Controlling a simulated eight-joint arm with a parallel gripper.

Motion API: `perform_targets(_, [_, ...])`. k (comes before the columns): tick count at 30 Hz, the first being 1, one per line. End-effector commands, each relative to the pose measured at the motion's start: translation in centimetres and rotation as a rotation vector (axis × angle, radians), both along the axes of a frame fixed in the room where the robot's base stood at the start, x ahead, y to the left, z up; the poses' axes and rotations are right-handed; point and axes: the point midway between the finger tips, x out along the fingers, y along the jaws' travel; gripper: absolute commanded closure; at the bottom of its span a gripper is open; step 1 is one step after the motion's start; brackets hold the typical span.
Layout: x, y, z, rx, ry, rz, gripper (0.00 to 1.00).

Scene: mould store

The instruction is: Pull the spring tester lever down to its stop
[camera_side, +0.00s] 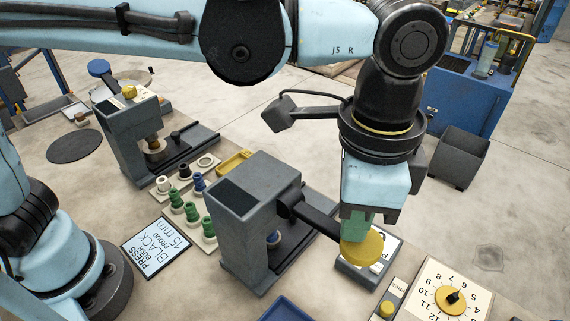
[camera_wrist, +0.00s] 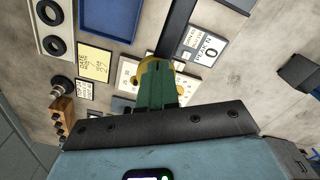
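The spring tester (camera_side: 243,215) is a dark grey upright frame on a base, in the middle of the side view. Its dark lever (camera_side: 318,220) runs out to the right from a side pivot and ends in a round yellow knob (camera_side: 364,250). The lever also shows in the wrist view (camera_wrist: 176,28), with the yellow knob (camera_wrist: 148,68) partly hidden by my fingers.
A display (camera_wrist: 204,50) beside the lever reads PEAK N 0. A dial plate (camera_side: 433,297) lies at the front right. A rack of green bushings (camera_side: 207,240) and a sign (camera_side: 155,248) stand left of the tester. Another grey press (camera_side: 120,135) is behind left.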

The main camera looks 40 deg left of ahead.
Motion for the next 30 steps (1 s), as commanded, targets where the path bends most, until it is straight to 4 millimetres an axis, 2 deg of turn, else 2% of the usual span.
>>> perform_targets(30, [0.0,0.1,-1.3,0.003,0.002,0.001,1.0])
